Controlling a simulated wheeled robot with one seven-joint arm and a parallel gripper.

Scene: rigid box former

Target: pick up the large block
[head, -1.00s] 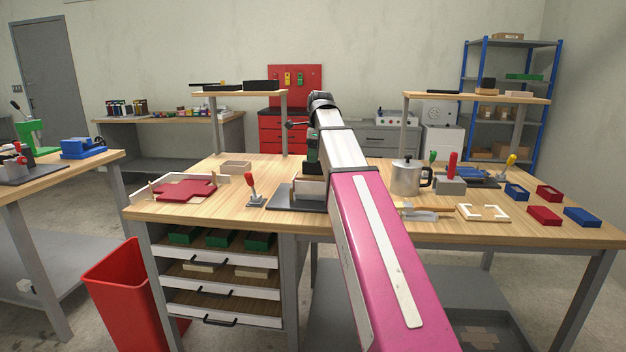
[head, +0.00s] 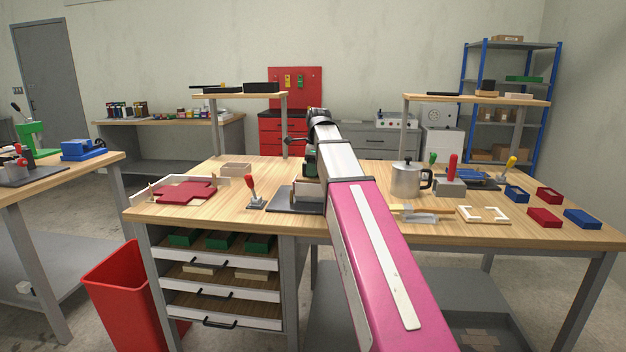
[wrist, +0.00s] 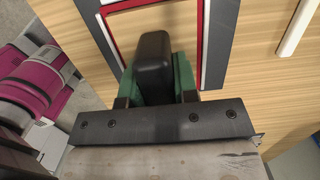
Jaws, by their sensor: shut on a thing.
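The large block is green with a tall black grip on top. In the wrist view the block (wrist: 184,76) shows on both sides of the black grip, between the dark fingers of my gripper (wrist: 155,92). My gripper is shut on it; the exact contact is partly hidden. In the head view a small part of the green block (head: 308,160) shows left of my arm, above a white-walled box (head: 308,190) on a dark plate (head: 285,200). In the wrist view a red-lined white frame (wrist: 205,45) lies beyond the block.
A red sheet (head: 188,190) in a tray and a red-handled clamp (head: 252,190) stand to the left. A metal pot (head: 406,179), a cream frame (head: 482,213) and several red and blue boxes (head: 548,194) are to the right. Raised shelves (head: 240,94) stand at the back.

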